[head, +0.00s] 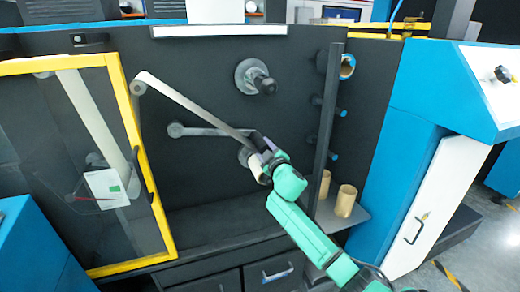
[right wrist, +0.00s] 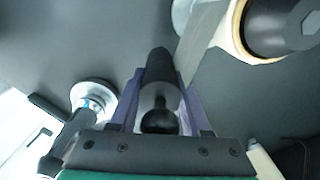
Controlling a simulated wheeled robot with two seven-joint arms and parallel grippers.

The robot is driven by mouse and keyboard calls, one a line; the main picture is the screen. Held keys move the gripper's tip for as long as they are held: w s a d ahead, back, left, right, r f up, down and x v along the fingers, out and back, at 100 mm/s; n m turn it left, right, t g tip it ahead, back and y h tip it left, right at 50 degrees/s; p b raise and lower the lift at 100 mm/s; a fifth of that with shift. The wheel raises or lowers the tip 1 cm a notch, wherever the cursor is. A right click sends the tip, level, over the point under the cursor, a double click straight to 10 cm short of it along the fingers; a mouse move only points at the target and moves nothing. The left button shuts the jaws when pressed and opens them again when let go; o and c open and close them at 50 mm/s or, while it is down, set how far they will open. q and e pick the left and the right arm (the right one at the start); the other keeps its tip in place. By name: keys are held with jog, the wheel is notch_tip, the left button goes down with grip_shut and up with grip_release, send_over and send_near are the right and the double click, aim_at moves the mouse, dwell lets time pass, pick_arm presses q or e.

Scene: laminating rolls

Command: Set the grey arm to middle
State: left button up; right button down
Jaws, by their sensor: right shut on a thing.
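The grey arm (head: 205,131) is a short bar on the dark machine panel in the head view. It lies nearly level, with its round pivot end at the left and its right end at my right gripper. My right gripper (head: 262,143) has purple fingers and a green wrist. In the right wrist view the gripper (right wrist: 160,105) is shut on a dark, round-ended knob (right wrist: 158,120), which appears to be at the free end of the grey arm. The fingers hide part of that end. My left gripper is not in view.
A pale web strip (head: 190,105) slants down from an upper-left roller to a cardboard-cored roll (head: 254,166) just below my gripper. A black spindle (head: 262,84) sticks out above. Cardboard cores (head: 345,202) stand on a shelf at right. A yellow-framed door (head: 140,150) is at left.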

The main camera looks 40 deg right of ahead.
notch_tip(320, 180, up, 5)
jog(key=n+p, duration=0.2)
jog(key=p, duration=0.1)
jog(key=shift+s+d+r, duration=0.1)
jog(key=shift+d, duration=0.05)
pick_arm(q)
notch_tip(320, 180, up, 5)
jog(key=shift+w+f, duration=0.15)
pick_arm(e)
jog(key=c, duration=0.6)
grip_release()
jog(key=shift+s, duration=0.45)
pick_arm(q)
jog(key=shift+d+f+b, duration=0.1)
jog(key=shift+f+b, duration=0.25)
jog(key=shift+b, duration=0.2)
pick_arm(e)
jog(key=v, duration=1.3)
jog(key=shift+s+a, duration=0.25)
jog(key=shift+a, duration=0.05)
